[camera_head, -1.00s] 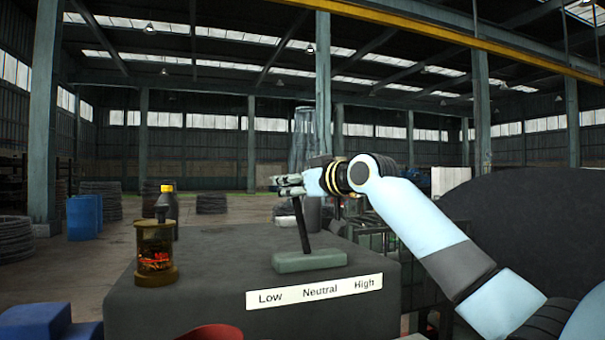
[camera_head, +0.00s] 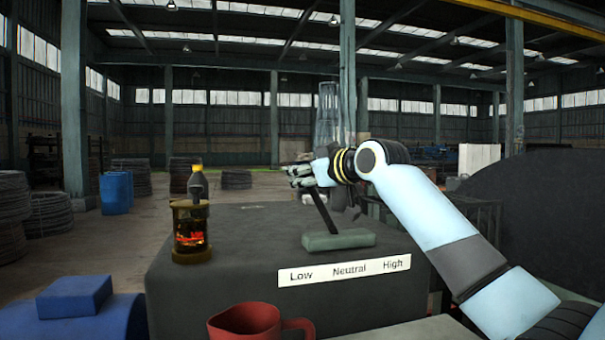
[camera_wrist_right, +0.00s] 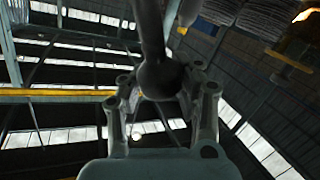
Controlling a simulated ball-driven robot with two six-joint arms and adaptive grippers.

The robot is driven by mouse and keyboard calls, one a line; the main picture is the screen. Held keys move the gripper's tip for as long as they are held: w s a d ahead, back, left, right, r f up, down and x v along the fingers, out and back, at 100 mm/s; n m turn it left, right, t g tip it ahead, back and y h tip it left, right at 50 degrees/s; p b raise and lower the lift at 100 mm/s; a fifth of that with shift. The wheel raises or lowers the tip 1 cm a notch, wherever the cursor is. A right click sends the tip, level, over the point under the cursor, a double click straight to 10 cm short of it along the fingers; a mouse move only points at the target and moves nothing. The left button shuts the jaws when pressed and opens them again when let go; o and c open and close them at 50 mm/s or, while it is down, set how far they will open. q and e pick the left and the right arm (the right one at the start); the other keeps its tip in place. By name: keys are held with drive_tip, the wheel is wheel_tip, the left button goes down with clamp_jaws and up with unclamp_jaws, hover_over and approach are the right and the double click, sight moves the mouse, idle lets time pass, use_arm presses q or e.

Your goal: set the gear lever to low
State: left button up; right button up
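The gear lever (camera_head: 320,211) is a dark rod on a grey-green base (camera_head: 338,240), on top of a dark housing. Its rod leans left, toward the Low end of the white label (camera_head: 344,270) reading Low, Neutral, High. My right gripper (camera_head: 301,175) is at the lever's top end. In the right wrist view the round knob (camera_wrist_right: 160,79) sits between the two fingers (camera_wrist_right: 161,92), which appear closed against its sides. The gripper hides the knob in the head view. My left gripper is not in view.
A lantern-like glass jar (camera_head: 190,231) with a glowing inside stands on the housing's left, a dark yellow-capped bottle (camera_head: 197,186) behind it. A red mug (camera_head: 246,322) is in front. A blue block (camera_head: 75,298) is at lower left. A large dark drum (camera_head: 545,205) is at right.

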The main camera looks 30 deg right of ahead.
drive_tip(key=o, duration=0.6)
drive_tip(key=shift+s+a+f, duration=0.2)
drive_tip(key=shift+s+a, duration=0.05)
drive_tip(key=shift+s, duration=0.05)
drive_tip(key=shift+c, duration=0.2)
drive_tip(key=shift+w+d, duration=0.1)
drive_tip(key=s+d+r, duration=0.1)
drive_tip(key=s, duration=1)
drive_tip(key=shift+s+d+r, duration=0.25)
drive_tip(key=shift+s+r, duration=0.15)
